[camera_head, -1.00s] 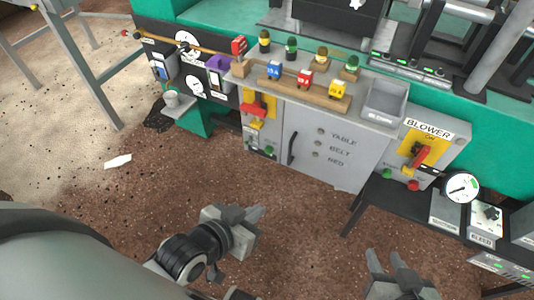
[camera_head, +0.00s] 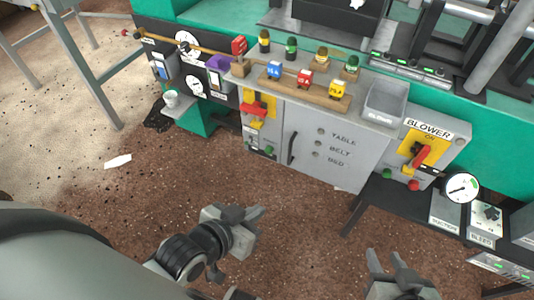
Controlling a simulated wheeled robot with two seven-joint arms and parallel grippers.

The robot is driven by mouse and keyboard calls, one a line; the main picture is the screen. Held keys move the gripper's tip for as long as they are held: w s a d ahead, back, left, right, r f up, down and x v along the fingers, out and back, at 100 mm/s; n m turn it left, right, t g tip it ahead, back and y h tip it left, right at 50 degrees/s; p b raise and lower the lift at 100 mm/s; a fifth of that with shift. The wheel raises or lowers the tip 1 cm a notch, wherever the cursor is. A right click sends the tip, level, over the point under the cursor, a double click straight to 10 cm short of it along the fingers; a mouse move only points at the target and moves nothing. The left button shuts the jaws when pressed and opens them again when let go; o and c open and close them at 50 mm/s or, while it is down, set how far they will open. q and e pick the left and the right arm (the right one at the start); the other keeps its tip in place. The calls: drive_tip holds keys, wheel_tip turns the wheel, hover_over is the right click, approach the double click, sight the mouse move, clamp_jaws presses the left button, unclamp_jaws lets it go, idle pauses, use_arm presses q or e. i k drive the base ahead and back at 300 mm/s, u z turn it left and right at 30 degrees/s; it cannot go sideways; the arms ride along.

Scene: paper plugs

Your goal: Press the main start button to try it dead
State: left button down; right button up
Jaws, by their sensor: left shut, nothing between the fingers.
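A grey cabinet (camera_head: 335,150) stands at the centre, marked TABLE, BELT and BED. On its left end is a yellow panel with a red switch handle (camera_head: 253,110), and below that a small control box with a green button (camera_head: 268,149). The blower box (camera_head: 432,140) on the right has its own green button (camera_head: 388,173) and red button (camera_head: 414,186). I cannot read which start button is the main one. My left gripper (camera_head: 254,213) is shut and empty, low in front of the cabinet and apart from it. My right gripper (camera_head: 388,262) looks open and empty at the bottom edge.
A dial gauge (camera_head: 462,187) stands over a dark low table at right. A white paper scrap (camera_head: 118,161) lies on the floor. Floor before the cabinet is clear.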

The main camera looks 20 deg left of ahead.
sight(269, 149)
drive_tip(key=k, duration=0.5)
drive_tip(key=u, duration=1)
drive_tip(key=i, duration=1)
drive_tip(key=z, duration=1.1)
